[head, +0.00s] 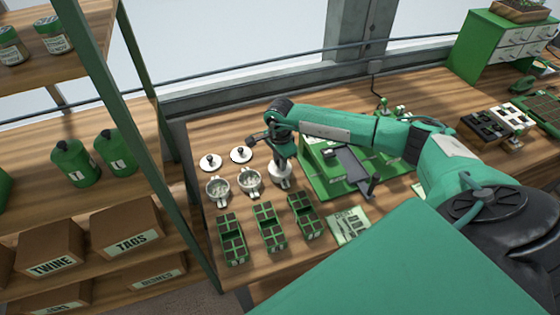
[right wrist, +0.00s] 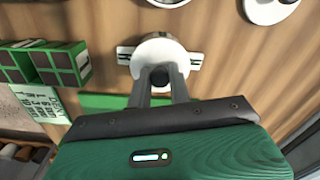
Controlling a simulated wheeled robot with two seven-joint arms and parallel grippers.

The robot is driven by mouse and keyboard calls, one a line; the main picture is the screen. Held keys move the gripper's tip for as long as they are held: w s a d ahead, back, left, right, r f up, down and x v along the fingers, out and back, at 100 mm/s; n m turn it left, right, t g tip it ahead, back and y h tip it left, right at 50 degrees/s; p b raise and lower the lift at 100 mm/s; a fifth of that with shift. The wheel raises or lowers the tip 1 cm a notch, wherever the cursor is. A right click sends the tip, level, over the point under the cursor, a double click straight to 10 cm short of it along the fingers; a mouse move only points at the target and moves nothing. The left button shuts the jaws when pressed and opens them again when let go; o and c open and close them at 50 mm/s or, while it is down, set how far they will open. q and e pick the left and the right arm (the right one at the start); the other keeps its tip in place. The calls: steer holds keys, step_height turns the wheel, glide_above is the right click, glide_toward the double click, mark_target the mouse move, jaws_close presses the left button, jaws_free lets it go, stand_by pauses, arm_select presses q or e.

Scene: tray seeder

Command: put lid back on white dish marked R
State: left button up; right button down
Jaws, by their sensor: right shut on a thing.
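My right gripper (head: 281,163) is shut on the black knob of a white lid (right wrist: 160,50). The lid is over the rightmost white dish (head: 280,181) of a row of three. In the right wrist view the dish's side handles (right wrist: 190,60) stick out on both sides of the lid, and my right gripper's fingers (right wrist: 160,82) are at the knob. I cannot tell whether the lid rests on the rim or is slightly above it. No letter R is readable. My left gripper is not in view.
Two open dishes (head: 218,190) (head: 249,180) stand to the left, with two loose lids (head: 210,162) (head: 241,154) behind them. Green seed trays (head: 270,226) lie in front. A green seeder machine (head: 318,178) stands right of the dishes. A shelf post (head: 150,150) rises at left.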

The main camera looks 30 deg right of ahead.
stand_by(0.3)
steer(key=c, duration=0.7)
jaws_free()
steer(key=shift+r, duration=0.15)
steer(key=shift+r+p, duration=1.45)
steer(key=shift+r, duration=1.95)
jaws_close()
steer(key=shift+f, duration=0.15)
